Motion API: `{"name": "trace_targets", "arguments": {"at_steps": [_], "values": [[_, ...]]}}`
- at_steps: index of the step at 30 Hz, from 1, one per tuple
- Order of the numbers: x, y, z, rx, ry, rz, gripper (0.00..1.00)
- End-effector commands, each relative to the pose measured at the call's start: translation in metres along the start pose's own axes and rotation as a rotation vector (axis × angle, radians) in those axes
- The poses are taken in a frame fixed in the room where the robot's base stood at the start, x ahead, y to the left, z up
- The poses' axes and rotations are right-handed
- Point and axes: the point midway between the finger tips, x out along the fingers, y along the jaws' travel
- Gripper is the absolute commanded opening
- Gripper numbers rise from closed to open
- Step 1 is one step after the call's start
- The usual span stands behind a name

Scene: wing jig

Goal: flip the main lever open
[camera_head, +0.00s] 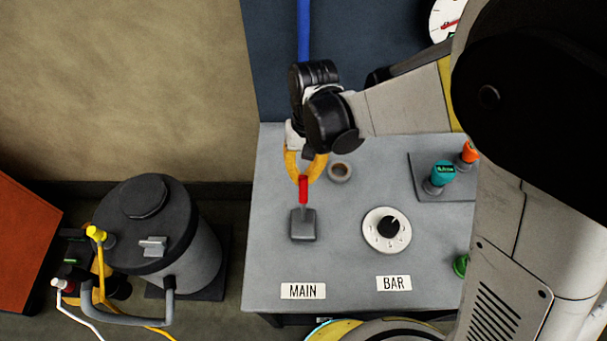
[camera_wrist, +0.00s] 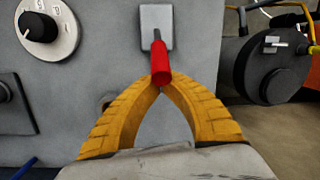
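The main lever has a red handle (camera_head: 303,190) on a thin stem that rises from a grey square base (camera_head: 303,224), above the MAIN label (camera_head: 303,291). In the wrist view the red handle (camera_wrist: 161,65) points from its base plate (camera_wrist: 156,22) toward my gripper. My gripper (camera_head: 303,178) has two yellow ribbed fingers bowed into a ring, with the tips together at the handle's free end. In the wrist view the fingertips (camera_wrist: 161,83) lie close on either side of that end and look shut on it. The exact contact is partly hidden by the handle.
A white dial with a black knob (camera_head: 388,230) sits right of the lever, above the BAR label (camera_head: 394,283). A small round ring (camera_head: 340,172) is close to my fingers. Teal (camera_head: 440,176) and orange (camera_head: 468,152) knobs stand farther right. A dark-topped canister (camera_head: 150,235) stands left of the console.

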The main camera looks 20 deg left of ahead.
Motion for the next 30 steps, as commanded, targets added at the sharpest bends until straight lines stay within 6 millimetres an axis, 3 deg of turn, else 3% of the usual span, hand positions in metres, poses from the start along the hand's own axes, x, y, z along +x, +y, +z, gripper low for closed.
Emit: {"name": "trace_targets", "arguments": {"at_steps": [17, 30], "values": [[-0.009, -0.004, 0.016, -0.012, 0.137, 0.026, 0.00], [-0.018, -0.013, 0.059, -0.040, 0.510, 0.095, 0.00]]}}
